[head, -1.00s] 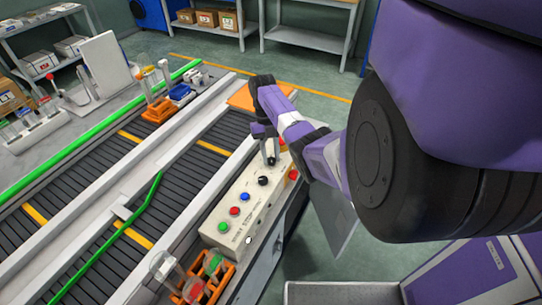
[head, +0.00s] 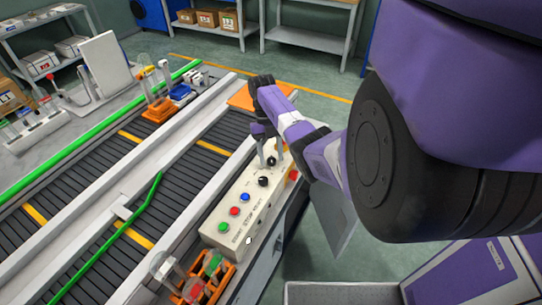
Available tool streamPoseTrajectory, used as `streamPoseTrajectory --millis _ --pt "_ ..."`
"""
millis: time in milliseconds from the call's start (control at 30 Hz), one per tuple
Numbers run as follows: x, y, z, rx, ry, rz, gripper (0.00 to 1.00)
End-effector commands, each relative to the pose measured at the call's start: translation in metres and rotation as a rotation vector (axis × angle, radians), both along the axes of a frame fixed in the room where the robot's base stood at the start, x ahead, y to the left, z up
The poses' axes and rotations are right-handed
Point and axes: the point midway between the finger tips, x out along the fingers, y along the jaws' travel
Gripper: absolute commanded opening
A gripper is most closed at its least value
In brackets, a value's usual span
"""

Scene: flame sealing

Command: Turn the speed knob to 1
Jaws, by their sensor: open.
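The beige control box (head: 245,215) stands beside the conveyor. Its sloped top carries two black knobs, a near one (head: 263,181) and a far one (head: 271,161). Their labels and number marks are too small to read, so I cannot tell which is the speed knob or where it points. My gripper (head: 269,155) points down at the far knob, open, with one finger on each side of it. I cannot tell whether either finger touches it.
Green, red and blue buttons (head: 234,211) sit on the near part of the box. A red button (head: 293,174) is on its far right side. An orange rack with tubes (head: 205,280) stands at the box's near end. Conveyor belts (head: 110,190) run along the left.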

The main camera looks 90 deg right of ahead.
Motion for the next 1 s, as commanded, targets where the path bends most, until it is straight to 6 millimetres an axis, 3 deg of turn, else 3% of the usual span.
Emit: streamPoseTrajectory --millis 333,700,1000 --pt "0.006 -0.020 0.054 -0.003 0.001 0.001 0.51" --pt "0.010 -0.028 0.070 -0.001 0.001 0.000 0.51" --pt "0.010 -0.028 0.071 0.001 0.001 0.000 0.51"
